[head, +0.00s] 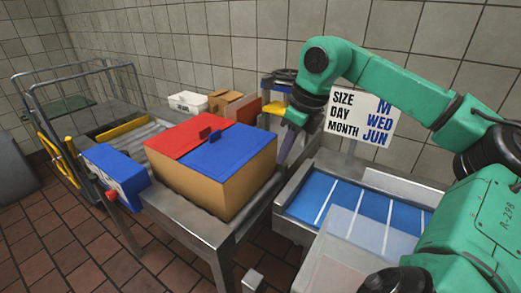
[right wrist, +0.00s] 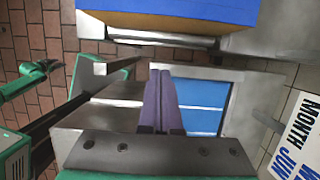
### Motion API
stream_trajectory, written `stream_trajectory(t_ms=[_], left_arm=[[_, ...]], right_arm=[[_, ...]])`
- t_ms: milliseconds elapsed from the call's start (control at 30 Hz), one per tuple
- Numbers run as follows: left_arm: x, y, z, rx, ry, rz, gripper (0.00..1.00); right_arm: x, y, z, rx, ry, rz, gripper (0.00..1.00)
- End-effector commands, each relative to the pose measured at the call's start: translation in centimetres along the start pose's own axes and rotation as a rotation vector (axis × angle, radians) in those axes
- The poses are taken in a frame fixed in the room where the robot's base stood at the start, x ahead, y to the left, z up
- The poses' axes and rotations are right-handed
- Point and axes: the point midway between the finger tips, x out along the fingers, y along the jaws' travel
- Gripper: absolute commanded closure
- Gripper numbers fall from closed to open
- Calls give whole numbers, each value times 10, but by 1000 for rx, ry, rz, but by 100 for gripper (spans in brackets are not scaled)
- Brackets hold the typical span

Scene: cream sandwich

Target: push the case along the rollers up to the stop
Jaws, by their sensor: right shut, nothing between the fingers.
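My right gripper (head: 284,160) points down just beyond the case's right edge, shut and empty. Its purple fingers (right wrist: 160,74) are pressed together in the right wrist view, with a gap to the case's edge (right wrist: 180,17). In that view a green arm with a dark end (right wrist: 42,68), probably my left, shows small; its jaws are unclear. I cannot make out the stop for certain.
A blue box with a red knob (head: 117,172) stands at the conveyor's left side. A yellow bar (head: 122,128) crosses near the far rollers, before a wire cart (head: 85,85). A blue belt (head: 350,205) and a sign (head: 362,117) are at right. White and brown boxes stand behind.

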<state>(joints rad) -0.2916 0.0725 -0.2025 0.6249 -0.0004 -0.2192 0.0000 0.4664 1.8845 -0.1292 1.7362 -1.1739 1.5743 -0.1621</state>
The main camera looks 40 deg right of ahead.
Motion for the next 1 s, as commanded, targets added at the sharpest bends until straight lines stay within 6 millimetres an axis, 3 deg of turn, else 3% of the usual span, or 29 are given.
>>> stream_trajectory(t_ms=[233,400,600,800,1000], left_arm=[[2,-4,9,2,-14,-5,44],[2,-9,24,0,-38,-12,44],[-3,-8,16,-1,-26,-11,44],[-37,-4,0,-2,-6,-4,44],[-51,-3,0,0,-8,-4,44]], right_arm=[[19,1,0,-1,1,2,100],[55,1,0,-2,1,3,100],[98,1,0,1,1,4,100],[97,2,20,-2,-7,9,100],[106,1,36,0,-5,4,100]])
